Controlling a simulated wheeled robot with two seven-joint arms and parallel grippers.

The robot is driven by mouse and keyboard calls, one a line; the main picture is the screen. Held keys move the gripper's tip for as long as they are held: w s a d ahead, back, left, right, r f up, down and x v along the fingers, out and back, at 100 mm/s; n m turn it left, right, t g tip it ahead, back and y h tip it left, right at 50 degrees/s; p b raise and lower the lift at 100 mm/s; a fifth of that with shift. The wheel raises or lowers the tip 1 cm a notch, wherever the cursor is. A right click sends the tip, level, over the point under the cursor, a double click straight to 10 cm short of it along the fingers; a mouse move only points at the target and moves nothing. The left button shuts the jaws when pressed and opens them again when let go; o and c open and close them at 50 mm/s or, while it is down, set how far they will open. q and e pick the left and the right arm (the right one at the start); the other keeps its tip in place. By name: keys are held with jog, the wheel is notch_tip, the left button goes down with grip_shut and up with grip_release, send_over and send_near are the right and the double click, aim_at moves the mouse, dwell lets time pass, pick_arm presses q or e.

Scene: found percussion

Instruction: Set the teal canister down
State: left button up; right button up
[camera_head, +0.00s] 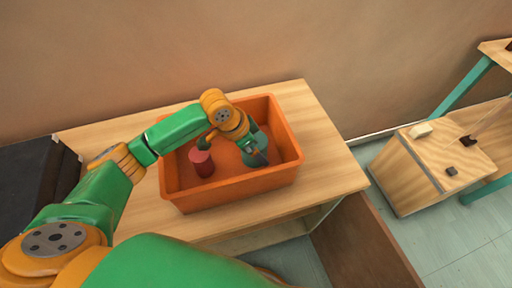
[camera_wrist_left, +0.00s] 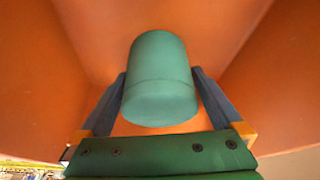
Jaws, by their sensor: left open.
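The teal canister (camera_wrist_left: 160,80) stands between the two fingers of my left gripper (camera_wrist_left: 160,95) in the left wrist view. The jaws are open, with a finger on each side of it. In the head view the canister (camera_head: 254,146) is inside the orange bin (camera_head: 232,191), toward its right side, partly hidden by my left gripper (camera_head: 252,152). Whether its base rests on the bin floor is hard to tell. My right gripper is not in view.
A dark red canister (camera_head: 202,162) stands in the left part of the bin. The bin sits on a wooden table (camera_head: 318,146), bare to its right. A wooden box (camera_head: 420,170) with small items on top stands at the right. A dark box (camera_head: 35,180) is at the left.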

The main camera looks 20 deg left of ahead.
pick_arm(q)
jog(key=p+v, duration=0.1)
jog(key=v, duration=1)
jog(key=shift+r, duration=0.15)
